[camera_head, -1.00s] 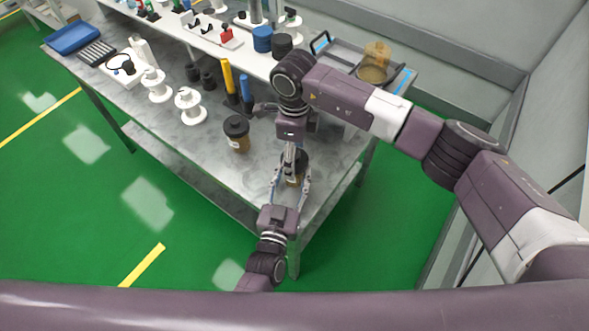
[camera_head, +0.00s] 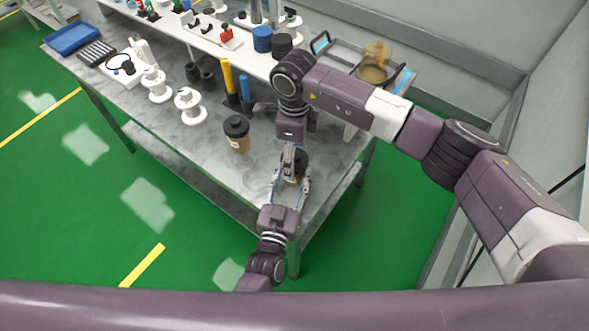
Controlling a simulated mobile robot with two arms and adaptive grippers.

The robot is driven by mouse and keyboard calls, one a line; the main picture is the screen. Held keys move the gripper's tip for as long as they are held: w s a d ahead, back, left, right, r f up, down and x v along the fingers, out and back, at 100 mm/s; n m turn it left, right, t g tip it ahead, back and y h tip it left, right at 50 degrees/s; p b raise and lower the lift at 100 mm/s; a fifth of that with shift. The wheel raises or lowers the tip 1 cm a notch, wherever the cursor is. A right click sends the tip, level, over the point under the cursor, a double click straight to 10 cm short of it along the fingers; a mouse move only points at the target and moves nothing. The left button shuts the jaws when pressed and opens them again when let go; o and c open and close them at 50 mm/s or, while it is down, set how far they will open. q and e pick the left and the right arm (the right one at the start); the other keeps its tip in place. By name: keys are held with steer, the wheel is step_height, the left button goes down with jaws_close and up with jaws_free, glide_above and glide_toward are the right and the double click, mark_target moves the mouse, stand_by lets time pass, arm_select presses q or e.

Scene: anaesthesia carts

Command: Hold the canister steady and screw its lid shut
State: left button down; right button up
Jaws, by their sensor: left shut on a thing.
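The canister (camera_head: 295,180) is a small brown jar near the front corner of the metal table. It is mostly hidden behind the grippers. Its dark lid (camera_head: 301,162) shows just right of my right gripper. My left gripper (camera_head: 289,183) comes up from the front, its two fingers on either side of the canister, shut on it. My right gripper (camera_head: 288,176) points down from above at the lid. Its fingers overlap in this view, so I cannot tell whether they grip the lid. The canister looks upright.
A similar brown jar with a black lid (camera_head: 237,133) stands to the left. Yellow (camera_head: 228,78) and blue (camera_head: 245,91) cylinders and white spools (camera_head: 189,105) stand behind it. A tray (camera_head: 345,56) and an amber container (camera_head: 374,68) are at the back right. The front left tabletop is clear.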

step_height(320, 180, up, 12)
stand_by(0.7)
arm_select(q)
steer(key=c, duration=1)
jaws_free()
steer(key=shift+c, duration=0.2)
steer(key=shift+s, duration=0.1)
steer(key=v, duration=1.1)
steer(key=shift+s, duration=0.4)
steer(key=shift+s+a+f, duration=0.1)
arm_select(e)
steer(key=shift+f, duration=0.1)
